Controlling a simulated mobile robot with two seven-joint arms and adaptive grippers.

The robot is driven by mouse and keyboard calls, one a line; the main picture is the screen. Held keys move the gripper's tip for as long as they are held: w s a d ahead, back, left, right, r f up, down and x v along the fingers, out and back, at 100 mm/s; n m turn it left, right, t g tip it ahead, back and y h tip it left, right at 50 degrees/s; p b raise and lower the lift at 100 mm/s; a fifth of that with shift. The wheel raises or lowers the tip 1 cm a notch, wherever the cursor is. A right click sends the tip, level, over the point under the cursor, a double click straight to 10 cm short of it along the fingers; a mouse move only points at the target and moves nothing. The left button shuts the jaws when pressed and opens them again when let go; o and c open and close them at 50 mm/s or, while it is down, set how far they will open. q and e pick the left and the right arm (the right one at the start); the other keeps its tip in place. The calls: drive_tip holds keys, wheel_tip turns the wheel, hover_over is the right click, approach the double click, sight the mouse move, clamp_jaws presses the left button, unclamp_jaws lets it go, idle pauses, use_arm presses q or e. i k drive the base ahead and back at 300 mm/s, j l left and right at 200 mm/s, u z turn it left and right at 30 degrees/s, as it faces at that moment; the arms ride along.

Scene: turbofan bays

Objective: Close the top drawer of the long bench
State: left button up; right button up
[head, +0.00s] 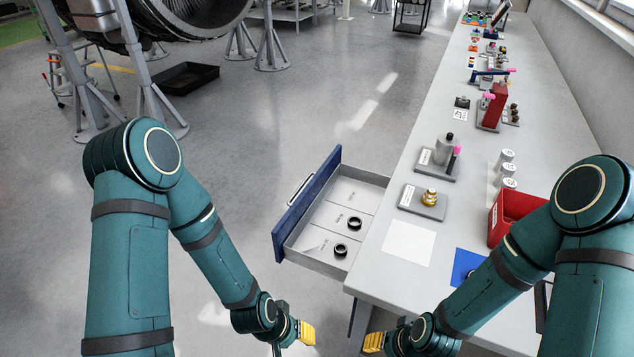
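The long bench (552,90) runs from the lower middle to the upper right. Its top drawer (347,193) is pulled out to the left from the near part of the bench. The drawer has a dark blue front (308,203) with a pale bar handle (300,190), and two black rings (341,250) lie inside it. My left gripper (304,332) is below the drawer in the picture, apart from it, with yellow fingertip pads. My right gripper (376,342) is near the bench's front end. Their finger gaps are not clear, and I see nothing held.
On the bench are a brass part on a grey plate (424,203), a bottle stand (437,162), a red bin (514,212), white cups (506,160) and a blue mat (462,265). A black tray (186,78) lies on the floor. The floor left of the drawer is clear.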

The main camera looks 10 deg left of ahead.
sight(307, 235)
drive_tip(key=i+j+z, duration=0.2)
drive_tip(key=j+z, duration=0.25)
drive_tip(key=j, duration=0.9)
drive_tip(key=j+z, duration=0.45)
drive_tip(key=j, duration=0.85)
drive_tip(key=i+j+z, duration=0.15)
drive_tip(key=i+j, duration=0.3)
drive_tip(key=i, duration=0.15)
drive_tip(key=k+z, duration=0.1)
drive_tip(key=z, duration=1.05)
